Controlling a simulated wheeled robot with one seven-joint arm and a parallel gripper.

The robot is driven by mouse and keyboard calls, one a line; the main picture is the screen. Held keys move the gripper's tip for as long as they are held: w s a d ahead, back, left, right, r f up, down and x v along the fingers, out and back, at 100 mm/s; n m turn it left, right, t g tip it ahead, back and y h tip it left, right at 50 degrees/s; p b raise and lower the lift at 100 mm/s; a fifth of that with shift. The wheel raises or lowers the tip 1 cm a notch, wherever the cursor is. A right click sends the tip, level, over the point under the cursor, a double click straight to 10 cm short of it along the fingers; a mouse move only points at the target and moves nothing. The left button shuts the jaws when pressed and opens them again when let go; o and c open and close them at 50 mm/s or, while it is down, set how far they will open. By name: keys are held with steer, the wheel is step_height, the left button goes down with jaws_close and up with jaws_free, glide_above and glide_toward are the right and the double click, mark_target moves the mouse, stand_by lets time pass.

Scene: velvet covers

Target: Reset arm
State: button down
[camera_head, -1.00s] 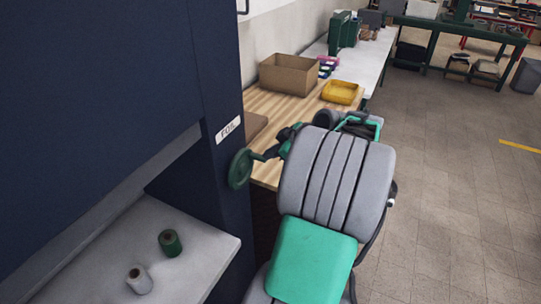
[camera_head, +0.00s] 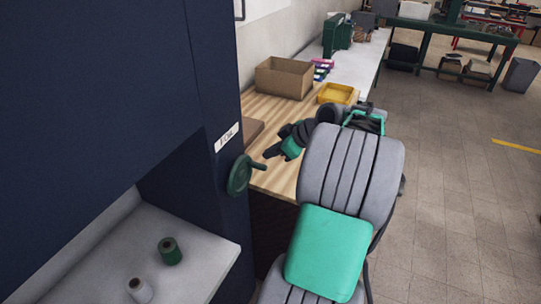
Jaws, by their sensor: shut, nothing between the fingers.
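My gripper (camera_head: 272,152) is at the end of my grey and green arm, over the near end of the wooden worktop. Its dark fingers are shut with nothing between them. They point left, toward a green handwheel (camera_head: 239,176) on the side of the dark blue cabinet (camera_head: 215,90). A small gap appears between the fingertips and the wheel's handle. My large arm links fill the lower right middle and hide part of the worktop.
A cardboard box (camera_head: 284,77) and a yellow tray (camera_head: 337,93) stand on the wooden worktop (camera_head: 270,112). Green (camera_head: 170,251) and white (camera_head: 140,290) spools stand on the cabinet's pale shelf (camera_head: 205,250). The tiled floor (camera_head: 465,210) at right is clear.

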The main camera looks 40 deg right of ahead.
steer(key=w+d+b+v, duration=0.1)
steer(key=b+v, duration=0.1)
steer(key=v, duration=0.9)
steer(key=s+d+f+m+g+h, duration=0.1)
steer(key=s+d+f+m+g, duration=0.1)
steer(key=s+f+m, duration=0.3)
steer(key=s+d+f+m+g+h, duration=0.1)
steer(key=s+d+f+m, duration=0.15)
steer(key=f+m, duration=0.45)
steer(key=s+a+f+m+g, duration=0.3)
steer(key=s+a+f, duration=0.1)
steer(key=s+a, duration=0.15)
steer(key=w+a+r+n, duration=0.2)
steer(key=a+n, duration=0.1)
steer(key=a, duration=0.7)
steer(key=w+a+r+n+t, duration=0.1)
steer(key=w+a+r+n, duration=0.1)
steer(key=a, duration=0.9)
steer(key=w+a+r+n, duration=0.3)
steer(key=w+a+n, duration=0.1)
steer(key=a, duration=0.7)
steer(key=shift+n+t+h, duration=0.3)
steer(key=shift+t+h, duration=0.1)
